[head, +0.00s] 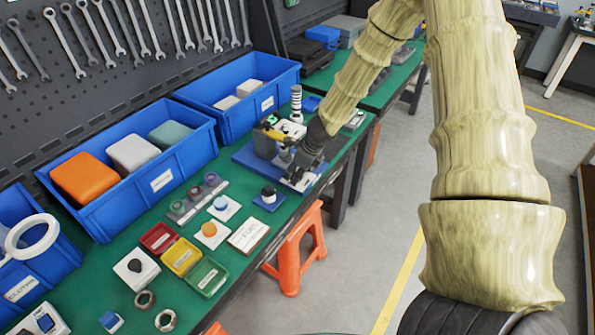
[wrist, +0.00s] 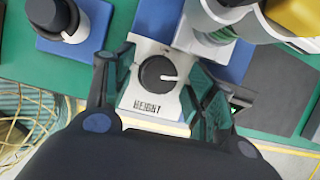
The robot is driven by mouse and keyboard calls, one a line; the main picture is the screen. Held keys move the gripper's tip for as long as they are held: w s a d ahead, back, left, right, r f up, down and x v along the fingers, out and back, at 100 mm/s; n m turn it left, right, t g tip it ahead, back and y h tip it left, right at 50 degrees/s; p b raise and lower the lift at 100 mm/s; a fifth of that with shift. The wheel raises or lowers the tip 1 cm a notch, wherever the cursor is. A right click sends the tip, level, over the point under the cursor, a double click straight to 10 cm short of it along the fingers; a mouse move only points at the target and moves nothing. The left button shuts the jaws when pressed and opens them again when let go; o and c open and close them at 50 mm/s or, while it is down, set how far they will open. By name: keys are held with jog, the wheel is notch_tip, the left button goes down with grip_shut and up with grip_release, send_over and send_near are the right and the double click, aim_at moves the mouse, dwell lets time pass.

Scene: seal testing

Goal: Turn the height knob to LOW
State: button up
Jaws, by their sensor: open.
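The height knob (wrist: 157,74) is a round black dial on a white plate (wrist: 147,107) lettered HEIGHT, in the wrist view. Its white pointer line points right in that picture. My gripper (wrist: 163,86) is open, with one finger left of the knob and one right of it; contact with the knob cannot be told. No LOW mark is legible. In the head view my gripper (head: 300,168) is down over the white plate (head: 299,183) at the front of the blue base (head: 250,160), and the knob is hidden there.
A grey and yellow device (head: 268,140) stands on the base behind my gripper. A black knob on a blue block (head: 268,198) sits close by. Blue bins (head: 185,155) line the back; red (head: 158,238), yellow and green trays lie nearer. An orange stool (head: 296,245) stands below the table edge.

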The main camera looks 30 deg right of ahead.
jog(key=c, duration=1)
